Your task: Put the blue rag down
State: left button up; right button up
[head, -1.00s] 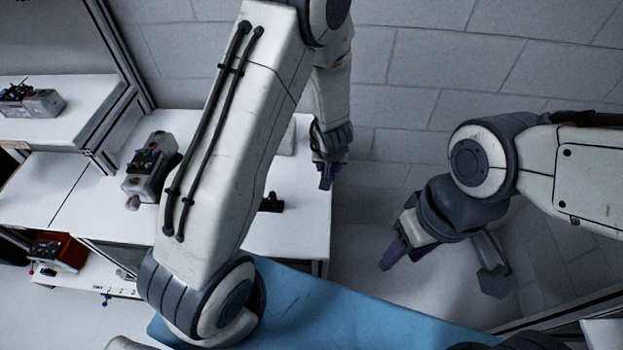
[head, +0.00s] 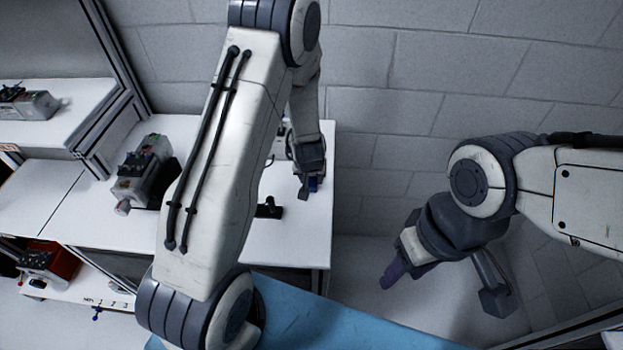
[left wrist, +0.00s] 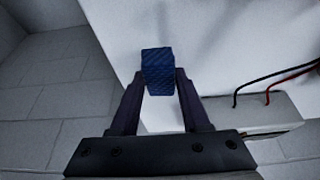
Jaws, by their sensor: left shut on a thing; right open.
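The blue rag (left wrist: 158,72) is a small folded block with a woven look. In the left wrist view my left gripper (left wrist: 160,85) is shut on it, one finger on each side. In the head view my left gripper (head: 311,180) is over the right part of the white bench, near its right edge, and a bit of the blue rag (head: 314,184) shows at its tips. I cannot tell whether the rag touches the bench top. My right gripper (head: 440,282) is open and empty, off to the right of the bench.
The white bench top (head: 300,235) has a grey motor unit (head: 143,178) at left and a black clip-like part (head: 268,209) in the middle. A blue surface (head: 340,320) lies in front.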

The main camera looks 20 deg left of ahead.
pick_arm(q)
jog(key=shift+f, duration=0.2)
jog(key=o, duration=1.2)
jog(key=shift+r, duration=0.1)
